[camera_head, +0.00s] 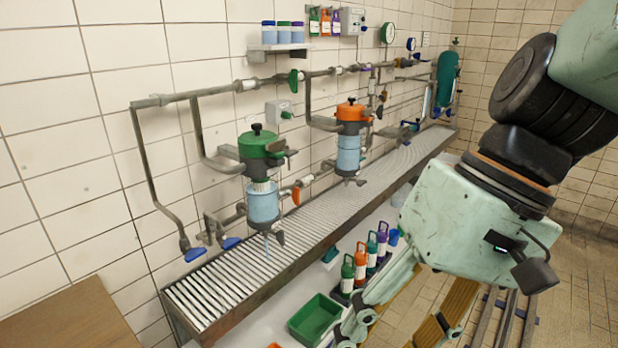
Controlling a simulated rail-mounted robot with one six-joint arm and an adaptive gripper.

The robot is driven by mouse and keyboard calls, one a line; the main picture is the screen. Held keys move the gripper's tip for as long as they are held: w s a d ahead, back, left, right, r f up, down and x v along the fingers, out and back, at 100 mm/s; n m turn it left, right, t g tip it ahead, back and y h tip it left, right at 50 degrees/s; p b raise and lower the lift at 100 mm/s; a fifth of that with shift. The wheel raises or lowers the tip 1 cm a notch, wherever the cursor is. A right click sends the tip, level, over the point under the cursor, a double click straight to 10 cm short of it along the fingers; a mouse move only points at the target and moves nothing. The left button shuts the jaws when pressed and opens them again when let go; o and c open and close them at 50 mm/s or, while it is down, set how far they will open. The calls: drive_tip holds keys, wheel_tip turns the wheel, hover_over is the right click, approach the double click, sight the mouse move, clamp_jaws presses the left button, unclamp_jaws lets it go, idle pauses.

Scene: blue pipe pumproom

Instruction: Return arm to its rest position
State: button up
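My arm comes in from the upper right as pale green links with thick black joints (520,110). It ends in view at a bulky pale green housing (465,225) with a small black device on its lower right. Pale green jointed parts reach down-left from below the housing to the bottom edge. I cannot make out clear fingertips among them, so whether my gripper is open or shut does not show. I see nothing held. The rest position itself is not marked in view.
A green bin (316,318) and several coloured bottles (360,265) stand below. A wooden surface (70,320) is at lower left.

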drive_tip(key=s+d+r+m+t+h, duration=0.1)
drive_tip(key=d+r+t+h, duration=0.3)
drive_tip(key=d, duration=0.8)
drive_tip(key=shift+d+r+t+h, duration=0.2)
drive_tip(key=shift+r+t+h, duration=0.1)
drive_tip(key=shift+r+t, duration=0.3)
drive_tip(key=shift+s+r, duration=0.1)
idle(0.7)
